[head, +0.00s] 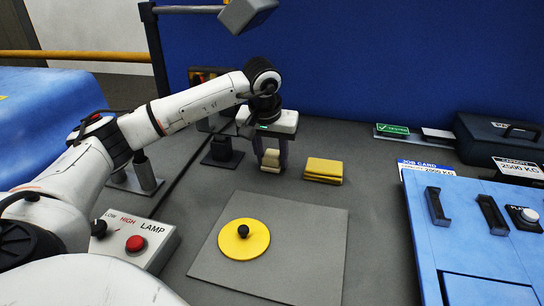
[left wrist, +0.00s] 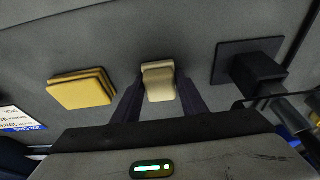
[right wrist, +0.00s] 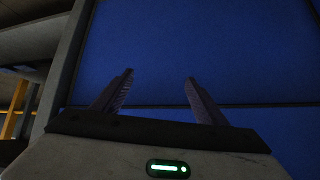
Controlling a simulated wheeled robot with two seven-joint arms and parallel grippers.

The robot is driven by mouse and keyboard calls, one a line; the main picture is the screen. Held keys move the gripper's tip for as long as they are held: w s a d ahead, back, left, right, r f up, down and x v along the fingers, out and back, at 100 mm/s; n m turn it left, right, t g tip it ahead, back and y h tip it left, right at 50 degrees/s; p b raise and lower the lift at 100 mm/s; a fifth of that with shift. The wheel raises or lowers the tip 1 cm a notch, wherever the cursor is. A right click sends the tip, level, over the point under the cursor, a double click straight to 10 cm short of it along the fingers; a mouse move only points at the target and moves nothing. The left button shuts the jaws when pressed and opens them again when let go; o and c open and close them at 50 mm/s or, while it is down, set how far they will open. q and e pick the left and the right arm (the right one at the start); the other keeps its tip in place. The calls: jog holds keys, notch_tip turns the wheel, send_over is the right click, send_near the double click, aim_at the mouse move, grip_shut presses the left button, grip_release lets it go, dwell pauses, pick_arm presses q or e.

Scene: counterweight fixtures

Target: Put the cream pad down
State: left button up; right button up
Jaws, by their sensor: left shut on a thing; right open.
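My left gripper (head: 270,151) points down over the grey table and is shut on the cream pad (head: 271,160). In the left wrist view the cream pad (left wrist: 159,84) sits between the two dark fingers (left wrist: 160,92). The cream shape shows two parts, one above the other. It is low over the table; I cannot tell whether it touches the surface. My right gripper (right wrist: 159,78) shows only in the right wrist view, open and empty in front of a blue panel.
Stacked yellow pads (head: 323,170) lie just right of the cream pad. A dark block on a base (head: 222,152) stands to its left. A grey mat (head: 310,242) with a yellow disc (head: 244,239) lies in front. A lamp switch box (head: 132,240) and blue panel (head: 465,225) flank the table.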

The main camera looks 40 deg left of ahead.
pick_arm(q)
jog(key=shift+f, duration=0.1)
jog(key=o, duration=1.1)
jog(key=v, duration=1.2)
jog(key=shift+r+p, duration=0.2)
jog(key=shift+p, duration=0.15)
jog(key=shift+f, duration=0.1)
